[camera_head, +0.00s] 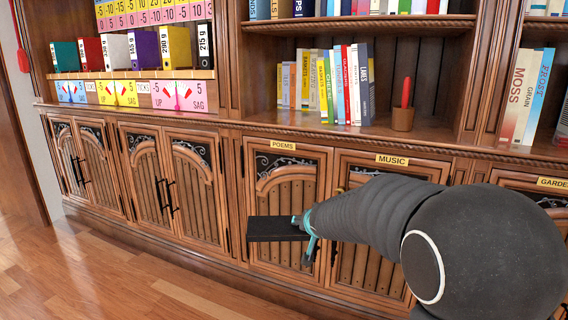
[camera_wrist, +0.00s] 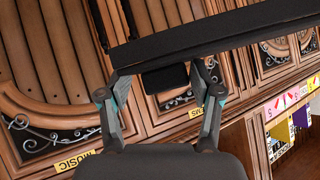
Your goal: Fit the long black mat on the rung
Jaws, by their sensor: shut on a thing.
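The long black mat (camera_head: 275,228) is a flat dark bar held level in front of the lower cabinet doors, below the POEMS label. My gripper (camera_head: 308,236) is shut on it near the mat's right end in the head view, and the mat sticks out to the left. In the wrist view the mat (camera_wrist: 215,32) crosses the top of the picture, slightly tilted, at the fingertips of my gripper (camera_wrist: 158,84). A small dark block (camera_wrist: 165,78) shows between the fingers; I cannot tell what it is. No ladder or rung shows in either view.
Wooden cabinet doors (camera_head: 172,185) line the wall behind the mat. Above them, shelves hold books (camera_head: 335,85), colored binders (camera_head: 120,50), scale cards (camera_head: 178,95) and a brown cup (camera_head: 402,119) with a red object. The wooden floor (camera_head: 90,275) at the lower left is clear.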

